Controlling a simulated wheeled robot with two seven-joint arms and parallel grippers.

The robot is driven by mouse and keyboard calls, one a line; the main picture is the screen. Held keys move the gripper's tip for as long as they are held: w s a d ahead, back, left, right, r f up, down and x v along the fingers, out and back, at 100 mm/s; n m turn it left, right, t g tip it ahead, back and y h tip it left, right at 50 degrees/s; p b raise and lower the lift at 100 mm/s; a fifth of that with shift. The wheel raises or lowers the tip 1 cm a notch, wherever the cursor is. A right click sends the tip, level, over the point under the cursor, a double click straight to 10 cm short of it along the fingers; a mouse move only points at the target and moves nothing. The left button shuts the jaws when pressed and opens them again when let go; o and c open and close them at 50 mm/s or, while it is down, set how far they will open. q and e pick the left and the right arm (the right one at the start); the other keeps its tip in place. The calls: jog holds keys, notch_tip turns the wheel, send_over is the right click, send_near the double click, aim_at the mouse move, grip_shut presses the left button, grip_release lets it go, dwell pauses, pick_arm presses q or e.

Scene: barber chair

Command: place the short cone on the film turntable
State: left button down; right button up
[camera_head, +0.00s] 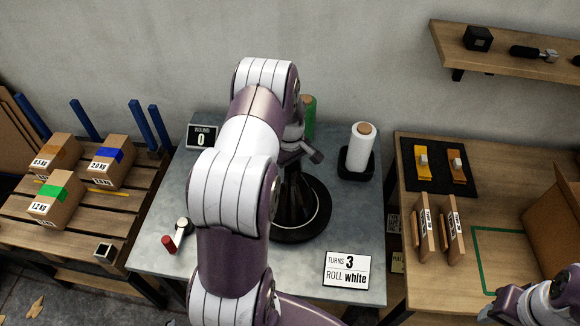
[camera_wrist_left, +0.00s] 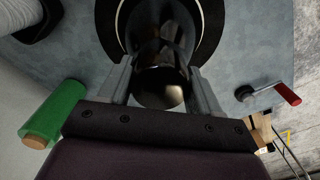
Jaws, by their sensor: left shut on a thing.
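The black cone (camera_head: 294,200) shows partly behind my left arm, upright over the middle of the round dark film turntable (camera_head: 322,222) with its pale ring. Whether its base touches the turntable I cannot tell. My left gripper (camera_head: 297,160) points down at the cone's upper part. In the left wrist view the two fingers of the left gripper (camera_wrist_left: 160,88) lie on either side of the glossy black cone (camera_wrist_left: 160,55), shut on it, and the turntable's rim (camera_wrist_left: 213,30) curves around it. My right gripper (camera_head: 540,302) is at the lower right corner, partly cut off; its jaws are unclear.
A white film roll (camera_head: 358,147) stands in a black holder right of the turntable. A green roll (camera_head: 309,118) stands behind my arm. A red-handled crank (camera_head: 178,238), a WOUND 0 display (camera_head: 202,136) and a TURNS 3 sign (camera_head: 347,269) are on the grey table (camera_head: 165,205).

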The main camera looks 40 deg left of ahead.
pick_arm(q)
jog(key=shift+c, duration=1)
grip_release()
jog(key=shift+f, duration=0.15)
jog(key=shift+r, duration=0.35)
notch_tip(320, 180, up, 12)
jog(key=b, duration=0.2)
jog(key=s+d+m+t, duration=0.1)
jog(key=s+d+m, duration=1.3)
jog(key=d, duration=0.5)
jog(key=shift+s+f+m, duration=0.15)
jog(key=shift+s+m, duration=0.1)
jog(key=shift+m, duration=0.25)
